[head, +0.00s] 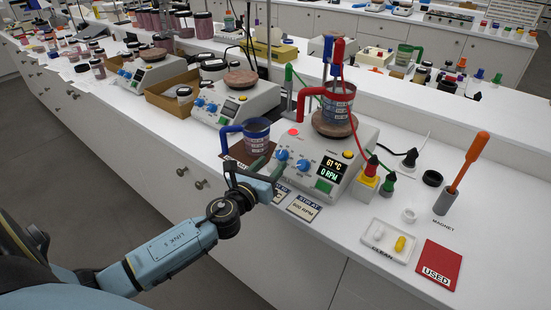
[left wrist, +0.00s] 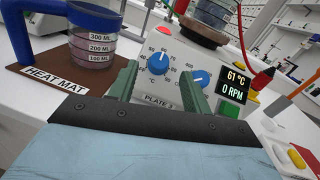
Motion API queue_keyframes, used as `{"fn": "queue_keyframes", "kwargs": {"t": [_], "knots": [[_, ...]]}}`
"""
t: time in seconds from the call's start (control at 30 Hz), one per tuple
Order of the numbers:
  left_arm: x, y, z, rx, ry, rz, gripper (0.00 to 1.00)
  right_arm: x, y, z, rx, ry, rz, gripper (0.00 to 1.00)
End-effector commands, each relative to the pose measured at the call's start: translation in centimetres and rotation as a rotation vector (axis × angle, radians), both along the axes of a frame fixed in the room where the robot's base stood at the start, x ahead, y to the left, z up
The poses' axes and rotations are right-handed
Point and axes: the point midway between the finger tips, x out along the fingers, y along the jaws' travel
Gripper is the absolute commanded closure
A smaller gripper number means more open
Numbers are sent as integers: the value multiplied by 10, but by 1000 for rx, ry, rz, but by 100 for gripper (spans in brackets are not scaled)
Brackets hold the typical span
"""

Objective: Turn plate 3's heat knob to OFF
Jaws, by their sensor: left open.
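Plate 3 (head: 345,150) is a pale hot plate whose display reads 61 °C and 0 RPM. Its heat knob (head: 281,155) is blue, the left one of two. In the left wrist view the heat knob (left wrist: 157,64) has a °C mark and a number scale around it; I cannot read its exact setting. The right blue knob (left wrist: 201,78) is beside the display. My left gripper (head: 266,168) is open in front of the panel. In the left wrist view its green fingers (left wrist: 159,76) are spread below and either side of the heat knob, with nothing held. My right gripper is not in view.
A blue-handled beaker (head: 257,138) stands on the brown heat mat (head: 235,153), left of plate 3. A red-handled beaker (head: 337,105) is on plate 3's top. Cards (head: 303,208) lie in front. A white tray (head: 375,244) and red USED mat (head: 439,265) lie right.

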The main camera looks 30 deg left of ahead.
Motion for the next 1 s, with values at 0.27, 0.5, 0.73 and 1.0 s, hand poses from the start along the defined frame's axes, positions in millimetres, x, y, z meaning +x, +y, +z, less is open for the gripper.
{"fn": "queue_keyframes", "kwargs": {"t": [0.27, 0.5, 0.73, 1.0], "knots": [[31, 2, 0, -3, 0, 0, 51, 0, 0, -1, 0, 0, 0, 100], [35, 2, 0, -2, 1, 0, 51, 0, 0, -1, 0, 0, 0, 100], [34, 2, 0, -2, 1, 0, 65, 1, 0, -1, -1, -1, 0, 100], [34, 2, 0, -2, 1, 0, 96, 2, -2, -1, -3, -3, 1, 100]]}}
